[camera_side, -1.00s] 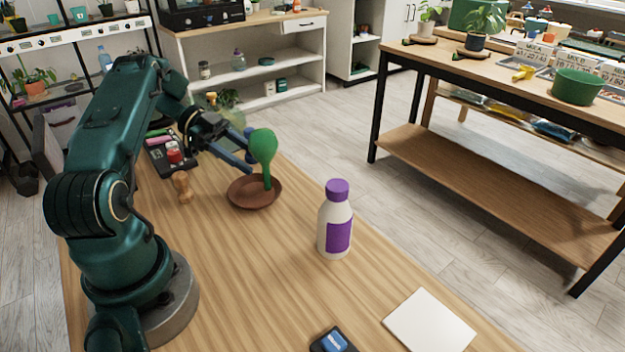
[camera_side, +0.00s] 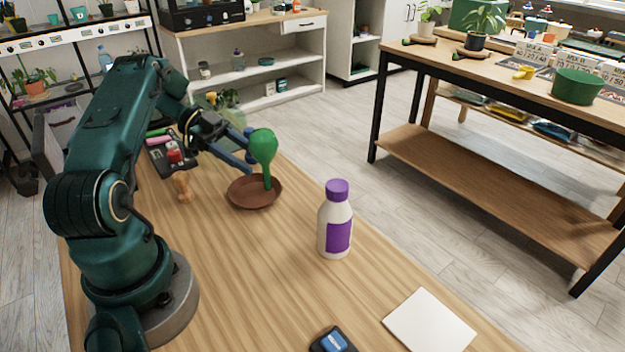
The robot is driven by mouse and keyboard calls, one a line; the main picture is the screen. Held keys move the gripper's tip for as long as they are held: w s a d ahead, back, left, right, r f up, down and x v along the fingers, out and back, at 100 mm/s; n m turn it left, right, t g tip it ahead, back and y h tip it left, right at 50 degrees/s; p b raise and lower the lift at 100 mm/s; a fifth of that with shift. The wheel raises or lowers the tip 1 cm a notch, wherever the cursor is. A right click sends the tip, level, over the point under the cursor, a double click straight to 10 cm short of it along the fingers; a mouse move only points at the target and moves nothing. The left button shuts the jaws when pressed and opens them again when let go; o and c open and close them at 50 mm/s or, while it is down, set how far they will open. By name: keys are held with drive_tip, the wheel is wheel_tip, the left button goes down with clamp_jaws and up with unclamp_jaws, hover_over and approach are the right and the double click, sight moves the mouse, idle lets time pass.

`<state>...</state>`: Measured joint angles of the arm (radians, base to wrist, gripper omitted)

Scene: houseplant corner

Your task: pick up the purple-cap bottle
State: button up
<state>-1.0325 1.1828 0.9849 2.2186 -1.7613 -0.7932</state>
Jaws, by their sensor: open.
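The purple-cap bottle (camera_side: 335,220) stands upright on the wooden table, right of the middle. It is white with a purple cap and a purple label. My gripper (camera_side: 250,151) is open, with its blue fingers up and to the left of the bottle, well apart from it. The fingers are beside a green spoon-shaped thing (camera_side: 263,147) that stands in a brown saucer (camera_side: 240,204). The green thing hides part of the fingertips, and I cannot tell whether they touch it.
A black tray (camera_side: 160,160) with small items and a wooden-handled tool (camera_side: 183,186) lie left of the saucer. A white card (camera_side: 430,322) and a dark block with a blue top (camera_side: 332,341) lie near the front. The table around the bottle is clear.

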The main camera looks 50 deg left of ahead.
drive_tip(key=o, duration=0.6)
drive_tip(key=shift+r, duration=0.25)
wheel_tip(320, 180, up, 11)
drive_tip(key=shift+t, duration=0.4)
drive_tip(key=w+d, duration=0.1)
drive_tip(key=d, duration=0.1)
drive_tip(key=w+d, duration=0.1)
drive_tip(key=d, duration=0.1)
drive_tip(key=w+d+r, duration=0.1)
drive_tip(key=d, duration=0.1)
drive_tip(key=shift+w, duration=0.2)
drive_tip(key=w+d, duration=0.2)
drive_tip(key=d, duration=0.4)
drive_tip(key=n+t, duration=0.1)
drive_tip(key=n, duration=0.1)
hover_over(325, 217)
drive_tip(key=w+a, duration=0.1)
drive_tip(key=a, duration=0.1)
drive_tip(key=shift+w+d+f+y, duration=0.15)
drive_tip(key=shift+f+y, duration=0.25)
drive_tip(key=shift+f, duration=0.3)
wheel_tip(325, 217, down, 10)
drive_tip(key=shift+f, duration=0.6)
drive_tip(key=shift+x, duration=2.55)
